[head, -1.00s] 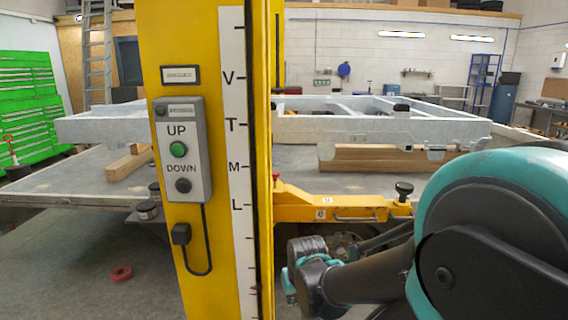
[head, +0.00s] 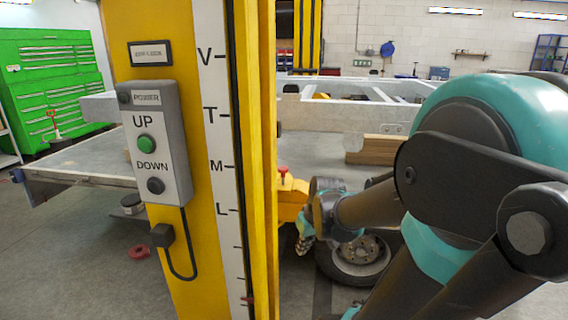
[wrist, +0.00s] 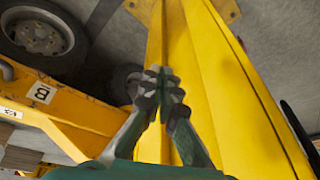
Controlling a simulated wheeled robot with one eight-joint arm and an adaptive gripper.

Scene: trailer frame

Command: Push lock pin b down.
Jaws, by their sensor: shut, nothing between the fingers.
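A small red-topped pin (head: 283,170) stands up on the yellow lift arm (head: 290,196) beside the column in the head view. It may be lock pin b; I cannot read a label on it there. In the wrist view the yellow arm (wrist: 85,120) carries a label like "B" (wrist: 41,92), but I cannot make out the pin. My gripper (head: 303,246) is lower than the red top and in front of the arm. In the wrist view my gripper (wrist: 163,76) has its fingers together and empty, over the yellow column and its foot.
The yellow column (head: 262,120) with its control box (head: 155,140) stands close on the left. A wheel (head: 358,262) lies on the floor behind my arm. A grey trailer frame (head: 375,115) is behind.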

